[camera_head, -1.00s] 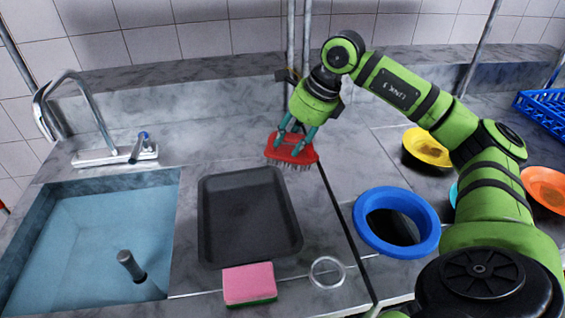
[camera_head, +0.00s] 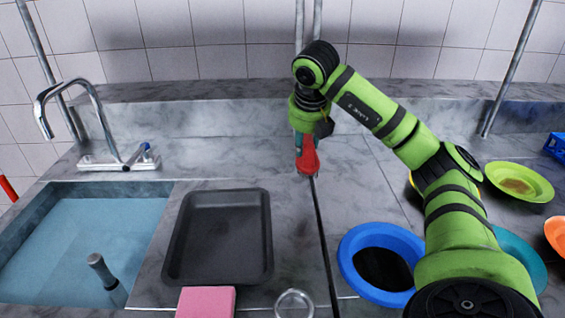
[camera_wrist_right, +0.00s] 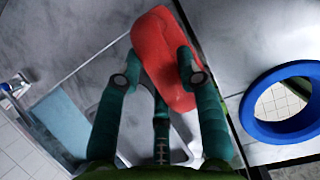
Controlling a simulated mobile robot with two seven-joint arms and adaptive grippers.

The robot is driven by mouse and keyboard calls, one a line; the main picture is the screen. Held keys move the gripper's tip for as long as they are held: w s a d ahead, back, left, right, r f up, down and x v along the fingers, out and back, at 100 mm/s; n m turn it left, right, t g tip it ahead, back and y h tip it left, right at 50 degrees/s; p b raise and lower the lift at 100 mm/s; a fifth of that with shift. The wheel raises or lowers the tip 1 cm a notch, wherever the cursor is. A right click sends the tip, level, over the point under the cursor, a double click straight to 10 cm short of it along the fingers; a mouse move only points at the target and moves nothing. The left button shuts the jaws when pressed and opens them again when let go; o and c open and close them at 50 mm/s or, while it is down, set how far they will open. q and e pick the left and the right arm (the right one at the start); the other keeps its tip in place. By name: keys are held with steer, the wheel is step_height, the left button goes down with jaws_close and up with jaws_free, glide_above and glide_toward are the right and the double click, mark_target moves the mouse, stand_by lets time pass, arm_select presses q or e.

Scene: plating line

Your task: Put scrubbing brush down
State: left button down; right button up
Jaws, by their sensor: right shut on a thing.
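The red scrubbing brush (camera_head: 308,160) is held above the grey counter, behind and to the right of the black tray. Its bristles do not show now. My right gripper (camera_head: 303,140) is shut on it from above. In the right wrist view, the teal fingers of the gripper (camera_wrist_right: 158,78) grip the sides of the red brush (camera_wrist_right: 158,38). I cannot tell whether the brush touches the counter. My left gripper is not in view.
A black tray (camera_head: 180,262) and pink sponge (camera_head: 206,302) lie beside the sink (camera_head: 20,225) with its tap (camera_head: 95,100). A blue ring-shaped bin rim (camera_head: 352,272), a lime plate (camera_head: 530,180) and orange dish (camera_head: 558,235) are right. Counter around the brush is clear.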

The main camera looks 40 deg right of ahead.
steer(key=w+f+p, duration=0.1)
steer(key=w+f, duration=0.2)
steer(key=f, duration=0.1)
steer(key=w+f+p, duration=0.2)
steer(key=w+f, duration=0.2)
steer(key=shift+w+f, duration=0.15)
steer(key=shift+w, duration=0.1)
steer(key=shift+f, duration=0.1)
steer(key=shift+f, duration=0.1)
steer(key=shift+f, duration=0.15)
steer(key=o, duration=1)
steer(key=shift+r, duration=0.2)
